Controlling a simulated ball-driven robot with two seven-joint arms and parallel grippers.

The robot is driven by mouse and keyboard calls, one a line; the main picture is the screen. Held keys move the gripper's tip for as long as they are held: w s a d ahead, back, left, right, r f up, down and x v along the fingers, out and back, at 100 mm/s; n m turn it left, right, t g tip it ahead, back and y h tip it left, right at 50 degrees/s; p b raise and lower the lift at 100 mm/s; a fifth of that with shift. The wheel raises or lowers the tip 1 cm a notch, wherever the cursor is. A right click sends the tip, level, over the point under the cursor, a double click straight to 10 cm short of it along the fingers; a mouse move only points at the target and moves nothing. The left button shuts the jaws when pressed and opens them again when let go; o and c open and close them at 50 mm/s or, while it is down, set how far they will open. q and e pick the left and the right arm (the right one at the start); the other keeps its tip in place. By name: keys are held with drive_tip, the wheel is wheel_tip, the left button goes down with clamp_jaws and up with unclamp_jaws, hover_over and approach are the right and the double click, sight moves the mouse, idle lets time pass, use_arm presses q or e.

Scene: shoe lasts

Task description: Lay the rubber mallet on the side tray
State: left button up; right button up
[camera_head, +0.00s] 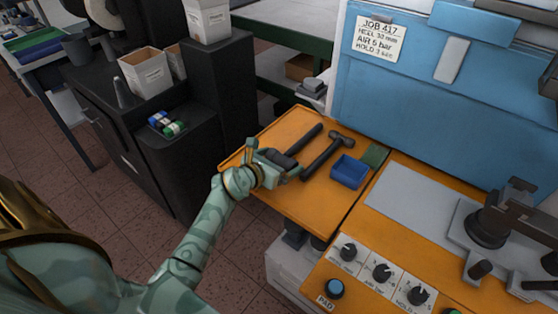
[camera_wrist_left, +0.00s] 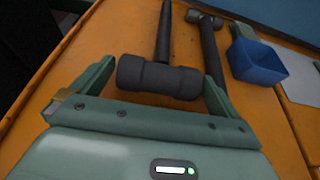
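The rubber mallet, with a thick dark head (camera_wrist_left: 160,77) and a black handle (camera_head: 304,138), lies on the orange side tray (camera_head: 305,205). In the left wrist view its handle points away from me. My left gripper (camera_head: 278,168) is low over the tray's left part, and it also shows in the left wrist view (camera_wrist_left: 160,78). Its fingers are spread wide, one beyond each end of the mallet head, with narrow gaps seeming to show. The gripper hides part of the head in the head view. My right gripper is out of view.
A hammer (camera_head: 324,154) lies just right of the mallet. A blue bin (camera_head: 349,171) and a green pad (camera_head: 375,155) are farther right. The blue machine (camera_head: 440,100) stands behind. A dark cabinet (camera_head: 185,165) stands left, across a gap.

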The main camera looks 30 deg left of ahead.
use_arm(q)
drive_tip(key=shift+r, duration=0.1)
drive_tip(key=shift+s+r, duration=0.25)
drive_tip(key=p+v, duration=0.3)
drive_tip(key=v, duration=0.7)
drive_tip(key=shift+s+r+p, duration=0.1)
drive_tip(key=shift+s+p, duration=0.1)
drive_tip(key=shift+p, duration=0.2)
drive_tip(key=shift+s+r, duration=0.15)
drive_tip(key=shift+s, duration=0.4)
